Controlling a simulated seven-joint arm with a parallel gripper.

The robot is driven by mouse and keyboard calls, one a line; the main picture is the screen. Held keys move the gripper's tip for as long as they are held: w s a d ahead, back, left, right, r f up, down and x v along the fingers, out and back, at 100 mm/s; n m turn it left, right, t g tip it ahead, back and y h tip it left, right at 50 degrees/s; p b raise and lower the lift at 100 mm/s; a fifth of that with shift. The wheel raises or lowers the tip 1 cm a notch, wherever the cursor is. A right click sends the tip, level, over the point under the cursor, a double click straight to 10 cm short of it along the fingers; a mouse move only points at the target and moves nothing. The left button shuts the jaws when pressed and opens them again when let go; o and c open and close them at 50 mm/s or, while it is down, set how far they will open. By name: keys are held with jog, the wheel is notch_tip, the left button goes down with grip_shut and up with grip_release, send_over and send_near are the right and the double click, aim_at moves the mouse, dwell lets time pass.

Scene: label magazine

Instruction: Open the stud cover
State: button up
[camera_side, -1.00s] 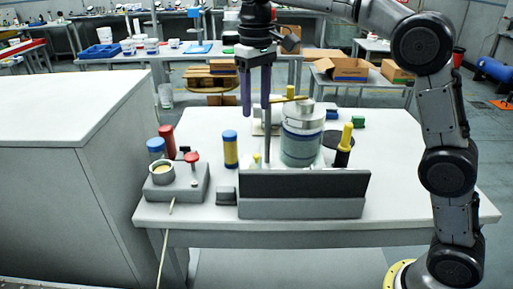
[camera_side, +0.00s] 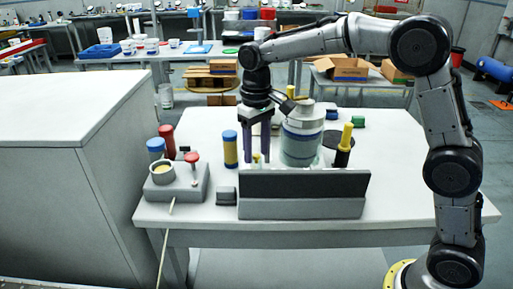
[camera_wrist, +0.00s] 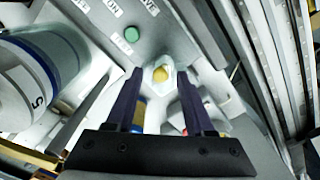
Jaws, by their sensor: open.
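The stud cover (camera_wrist: 152,73) looks like a clear, pale cap around a yellow stud (camera_wrist: 163,74) on the grey panel in the wrist view. It looks closed, though its hinge and edges are hard to make out. My gripper (camera_wrist: 160,76) is open, with its two dark purple fingers on either side of the cover and apart from each other. I cannot tell whether either finger touches the cover. In the side view my gripper (camera_side: 258,160) is low behind the dark front panel, with a small yellow bit between the fingertips.
A large silver and blue canister (camera_side: 302,140) stands close to the right of my gripper. A blue and yellow cylinder (camera_side: 230,150) stands to the left. The dark panel (camera_side: 305,185) stands in front. A green button (camera_wrist: 131,34) sits on the grey panel near the cover.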

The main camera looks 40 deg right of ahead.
grip_shut()
dwell(1.4)
